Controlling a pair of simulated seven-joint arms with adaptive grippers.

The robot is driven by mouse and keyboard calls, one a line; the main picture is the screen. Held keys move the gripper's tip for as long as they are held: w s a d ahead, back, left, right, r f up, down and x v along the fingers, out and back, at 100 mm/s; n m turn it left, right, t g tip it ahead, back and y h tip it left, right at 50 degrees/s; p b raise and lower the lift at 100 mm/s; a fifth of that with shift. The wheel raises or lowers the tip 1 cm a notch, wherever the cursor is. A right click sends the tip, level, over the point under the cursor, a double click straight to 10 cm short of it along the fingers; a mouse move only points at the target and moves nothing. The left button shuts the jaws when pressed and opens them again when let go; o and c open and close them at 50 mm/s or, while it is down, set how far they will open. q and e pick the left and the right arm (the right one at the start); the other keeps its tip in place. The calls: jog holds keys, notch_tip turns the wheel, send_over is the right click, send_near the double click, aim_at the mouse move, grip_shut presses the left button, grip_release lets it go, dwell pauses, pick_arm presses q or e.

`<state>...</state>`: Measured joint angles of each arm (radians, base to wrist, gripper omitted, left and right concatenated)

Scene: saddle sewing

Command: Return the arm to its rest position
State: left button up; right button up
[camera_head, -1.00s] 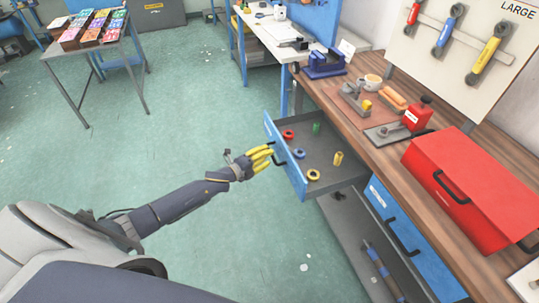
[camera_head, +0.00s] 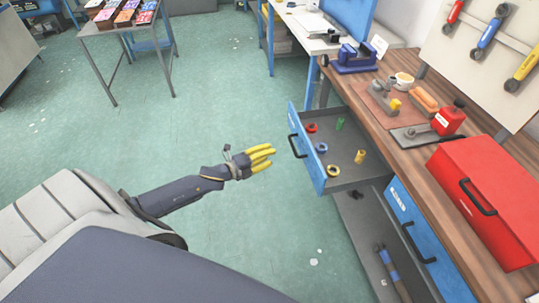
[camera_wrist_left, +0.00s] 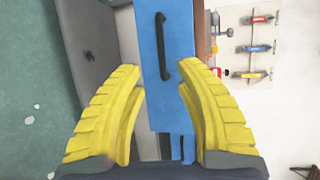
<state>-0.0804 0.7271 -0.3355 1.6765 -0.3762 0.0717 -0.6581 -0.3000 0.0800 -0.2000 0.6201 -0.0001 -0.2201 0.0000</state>
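My left gripper (camera_head: 262,158) has yellow fingers and is in the air to the left of the open drawer (camera_head: 357,162). A gap separates it from the drawer's black handle (camera_head: 296,147). In the left wrist view my left gripper (camera_wrist_left: 160,105) is open with its two yellow fingers spread and nothing between them. The blue drawer front (camera_wrist_left: 177,35) and its handle (camera_wrist_left: 161,45) show beyond the fingers. My right gripper is not in view.
The pulled-out drawer holds several coloured spools and rings. A lower blue drawer (camera_head: 416,235) is shut. Green floor (camera_head: 220,100) lies free to the left.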

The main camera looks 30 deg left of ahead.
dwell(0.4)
pick_arm(q)
jog(key=s+a+f+n+g+y, duration=0.3)
jog(key=a+f+n, duration=0.5)
jog(key=f, duration=0.6)
jog(key=s+a+f+n+g+y, duration=0.2)
jog(key=s+f+n, duration=0.1)
jog(key=s+f, duration=0.65)
jog(key=s+a+f+n+g+y, duration=0.1)
jog(key=s+f+n+g+y, duration=0.15)
jog(key=s+f, duration=0.65)
jog(key=s+d+f+n+g, duration=0.2)
jog(key=s+d+f, duration=0.2)
jog(key=s+f, duration=0.45)
jog(key=s+d+f+n+g, duration=0.25)
jog(key=s+d+f, duration=0.35)
jog(key=s, duration=0.4)
jog(key=s+d+f, duration=0.2)
jog(key=s+d, duration=0.3)
jog(key=s, duration=0.1)
jog(key=s+d+f+n+g+h, duration=0.1)
jog(key=s+d+f, duration=0.1)
jog(key=s+d, duration=0.3)
jog(key=shift+s+d+f, duration=0.25)
jog(key=shift+s+d, duration=0.15)
jog(key=shift+s, duration=0.6)
